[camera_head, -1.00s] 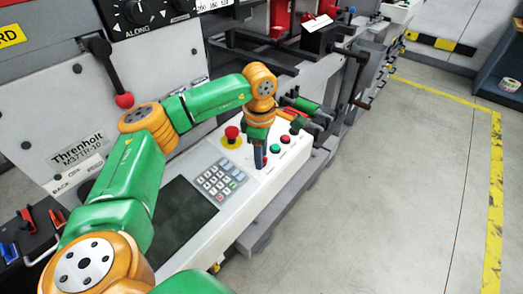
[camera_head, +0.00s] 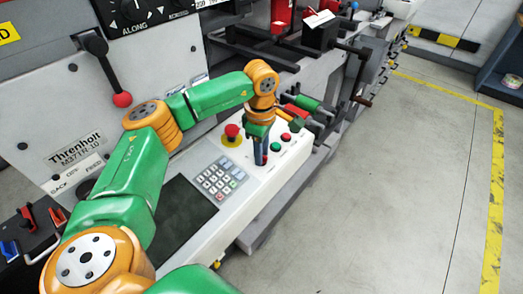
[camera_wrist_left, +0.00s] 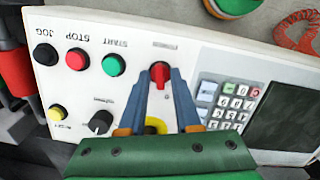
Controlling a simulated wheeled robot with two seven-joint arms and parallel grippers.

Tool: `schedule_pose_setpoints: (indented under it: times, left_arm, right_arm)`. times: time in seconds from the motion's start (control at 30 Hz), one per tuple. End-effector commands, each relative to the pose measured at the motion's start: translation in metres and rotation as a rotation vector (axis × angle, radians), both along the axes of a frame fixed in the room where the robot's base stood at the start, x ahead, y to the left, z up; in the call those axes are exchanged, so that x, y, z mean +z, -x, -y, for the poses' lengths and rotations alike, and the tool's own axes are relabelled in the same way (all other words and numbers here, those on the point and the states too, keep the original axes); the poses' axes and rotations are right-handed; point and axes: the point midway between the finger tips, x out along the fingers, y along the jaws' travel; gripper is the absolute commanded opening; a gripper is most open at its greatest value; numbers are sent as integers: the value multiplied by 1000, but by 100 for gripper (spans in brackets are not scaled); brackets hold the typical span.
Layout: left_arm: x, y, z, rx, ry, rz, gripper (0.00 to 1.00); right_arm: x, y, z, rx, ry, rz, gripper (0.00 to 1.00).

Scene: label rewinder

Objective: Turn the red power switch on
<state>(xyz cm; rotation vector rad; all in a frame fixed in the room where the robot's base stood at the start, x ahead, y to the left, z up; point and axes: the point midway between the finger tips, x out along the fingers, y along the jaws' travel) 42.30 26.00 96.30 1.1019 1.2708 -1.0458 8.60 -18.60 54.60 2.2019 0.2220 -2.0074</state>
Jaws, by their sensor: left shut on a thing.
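The red power switch (camera_wrist_left: 160,73) is a small red knob on the white control panel (camera_wrist_left: 182,57) in the left wrist view. My left gripper (camera_wrist_left: 161,78) points down at the panel, with its two blue-grey fingers shut on the knob from both sides. In the head view my left gripper (camera_head: 261,158) stands over the panel just above the keypad, and its fingers hide the switch there. The label beside the switch is upside down in the wrist view. I cannot tell the switch's on or off position. My right gripper is not in view.
Green (camera_wrist_left: 113,65), red (camera_wrist_left: 75,60) and black (camera_wrist_left: 45,54) buttons line the panel. A black dial (camera_wrist_left: 100,123) sits nearby. A red emergency button (camera_head: 232,132) on a yellow base is close to my left gripper. The keypad (camera_head: 219,179) and dark screen (camera_head: 172,222) lie nearer. Floor at right is clear.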

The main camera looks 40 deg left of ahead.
Motion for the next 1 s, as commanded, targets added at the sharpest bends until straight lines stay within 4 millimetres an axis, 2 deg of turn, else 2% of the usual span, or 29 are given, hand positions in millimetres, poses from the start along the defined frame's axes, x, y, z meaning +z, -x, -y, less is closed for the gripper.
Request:
schedule_pose_setpoints:
  times: [0.6, 1.0]
  left_arm:
    - [3, -3, 1, -512, -5, -70, 0]
    - [2, -3, 0, -678, -8, -96, 0]
  right_arm:
    - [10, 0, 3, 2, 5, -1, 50]
    - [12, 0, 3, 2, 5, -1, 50]
